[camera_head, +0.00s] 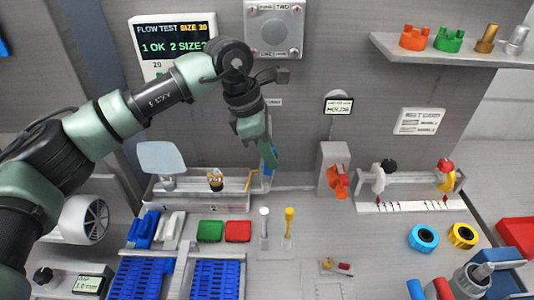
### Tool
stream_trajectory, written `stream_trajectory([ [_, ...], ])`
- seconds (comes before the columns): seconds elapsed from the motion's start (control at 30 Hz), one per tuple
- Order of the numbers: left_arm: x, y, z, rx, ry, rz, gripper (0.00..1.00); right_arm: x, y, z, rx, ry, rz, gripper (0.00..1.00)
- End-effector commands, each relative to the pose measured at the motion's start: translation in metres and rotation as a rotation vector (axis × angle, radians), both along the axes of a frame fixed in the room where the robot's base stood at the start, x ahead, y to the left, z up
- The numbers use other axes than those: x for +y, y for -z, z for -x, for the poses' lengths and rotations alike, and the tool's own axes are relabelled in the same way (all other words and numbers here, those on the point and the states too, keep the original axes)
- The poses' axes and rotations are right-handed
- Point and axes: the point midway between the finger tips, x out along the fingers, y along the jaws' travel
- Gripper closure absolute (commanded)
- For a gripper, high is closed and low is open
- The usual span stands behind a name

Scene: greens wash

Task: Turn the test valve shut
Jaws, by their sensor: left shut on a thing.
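My left gripper (271,158) reaches down from the upper middle, in front of the back wall. It is shut on a small blue handle (268,153), most of which the fingers hide. The blue handle sits at the top of a thin upright pipe at the right end of a clear trough (205,200). I take this handle to be the test valve, but its angle is hard to read behind the fingers. My right gripper is not in view.
A screen (176,36) on the wall reads "FLOW TEST SIZE 20". A grey box with an orange lever (338,182) stands right of the gripper. A shelf (455,55) juts out upper right.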

Motion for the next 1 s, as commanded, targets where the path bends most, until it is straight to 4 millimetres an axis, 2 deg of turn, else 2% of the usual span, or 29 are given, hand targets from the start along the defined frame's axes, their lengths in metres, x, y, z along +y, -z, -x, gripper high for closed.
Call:
stream_trajectory([
  [0.13, -0.011, -0.003, -0.001, -0.007, 0.002, -0.092, 1.00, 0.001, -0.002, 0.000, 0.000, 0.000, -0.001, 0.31],
  [0.53, -0.038, 0.006, -0.001, -0.007, -0.001, -0.385, 1.00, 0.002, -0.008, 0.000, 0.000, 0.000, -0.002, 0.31],
  [1.0, -0.050, 0.015, -0.002, -0.006, -0.004, -0.544, 1.00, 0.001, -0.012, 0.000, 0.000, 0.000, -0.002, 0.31],
])
